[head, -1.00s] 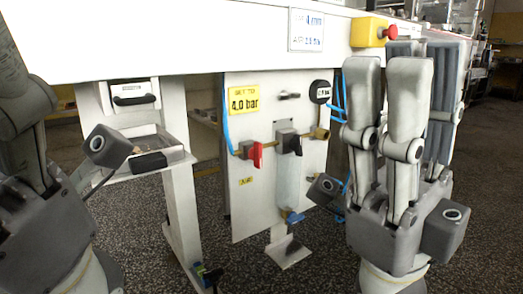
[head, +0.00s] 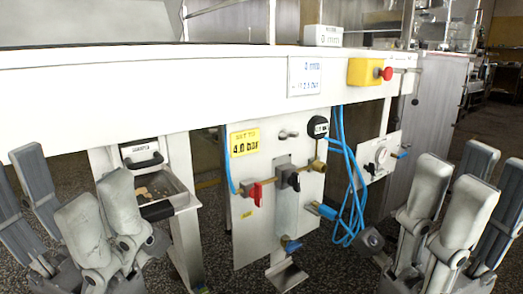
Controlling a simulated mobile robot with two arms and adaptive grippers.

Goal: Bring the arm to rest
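My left gripper (head: 55,205) is at the lower left, fingers pointing up and spread apart, with nothing between them. My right gripper (head: 462,200) is at the lower right, fingers also pointing up and apart, empty. Both stand clear in front of the white machine (head: 150,95) and touch nothing that I can see. The lower parts of both grippers are cut off by the bottom edge.
A panel (head: 246,215) under the machine carries a red-handled valve (head: 255,193), a gauge (head: 317,127) and a yellow 4.0 bar label (head: 244,142). Blue hoses (head: 350,205) hang beside it. An open drawer (head: 163,188) holds small brownish pieces. A red stop button (head: 386,73) sits above.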

